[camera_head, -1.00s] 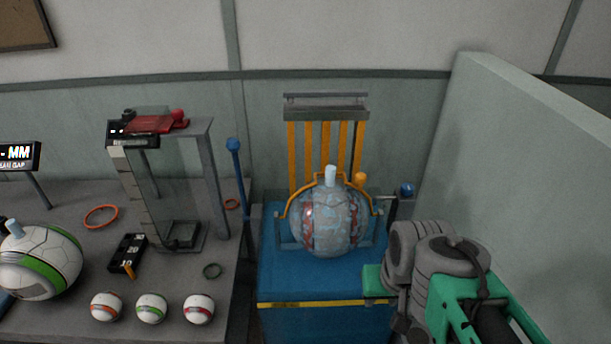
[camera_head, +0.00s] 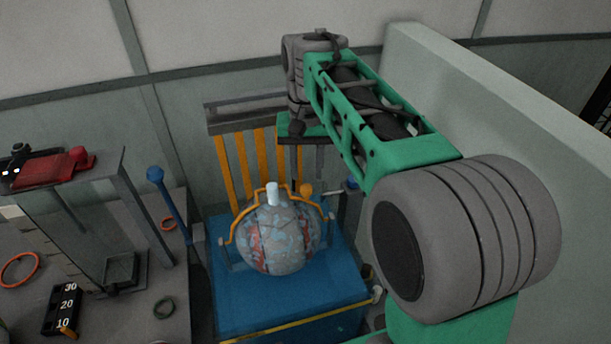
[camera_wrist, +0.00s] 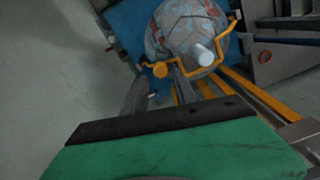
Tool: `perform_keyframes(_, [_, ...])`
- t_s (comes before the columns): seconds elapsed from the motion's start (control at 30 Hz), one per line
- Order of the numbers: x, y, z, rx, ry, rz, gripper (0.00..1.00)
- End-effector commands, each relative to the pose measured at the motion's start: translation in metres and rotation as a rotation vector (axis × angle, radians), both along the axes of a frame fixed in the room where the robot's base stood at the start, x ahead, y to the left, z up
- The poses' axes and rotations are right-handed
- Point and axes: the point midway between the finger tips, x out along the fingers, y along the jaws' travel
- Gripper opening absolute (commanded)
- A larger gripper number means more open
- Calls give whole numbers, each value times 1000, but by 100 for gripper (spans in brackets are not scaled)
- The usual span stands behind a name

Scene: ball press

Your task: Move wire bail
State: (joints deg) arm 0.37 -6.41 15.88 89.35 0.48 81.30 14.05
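The wire bail (camera_head: 239,216) is an orange bent wire frame arching over the mottled grey-red ball (camera_head: 285,240) on the blue stand. It bears an orange knob (camera_head: 306,189) at its upper right. A pale peg (camera_head: 272,193) tops the ball. In the wrist view the bail (camera_wrist: 219,61) crosses the ball beside the pale peg, and its knob (camera_wrist: 160,70) shows near my fingertips. My gripper (camera_wrist: 158,78) is open, its two grey fingers apart with nothing held between them. It points down above the knob; I cannot tell whether it touches.
Yellow upright bars (camera_head: 240,170) under a grey crossbar stand behind the ball. A pale partition (camera_head: 455,115) rises close on the right. A blue-knobbed lever (camera_head: 156,175) and a bench with a metal frame (camera_head: 150,210) are on the left.

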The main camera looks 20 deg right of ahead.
Motion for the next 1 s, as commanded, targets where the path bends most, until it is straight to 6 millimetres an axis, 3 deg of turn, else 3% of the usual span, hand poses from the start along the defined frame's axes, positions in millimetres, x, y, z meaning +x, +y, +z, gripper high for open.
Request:
perform_keyframes(0.1, [-1,0,-24,0,3,1,34])
perform_keyframes(0.23, [0,0,-41,0,0,0,34])
perform_keyframes(0.53, [0,-2,-48,0,-2,-2,34])
perform_keyframes(0.93, [0,-2,-47,0,-2,-2,2])
perform_keyframes(1.0, [0,-2,-47,0,-2,-2,0])
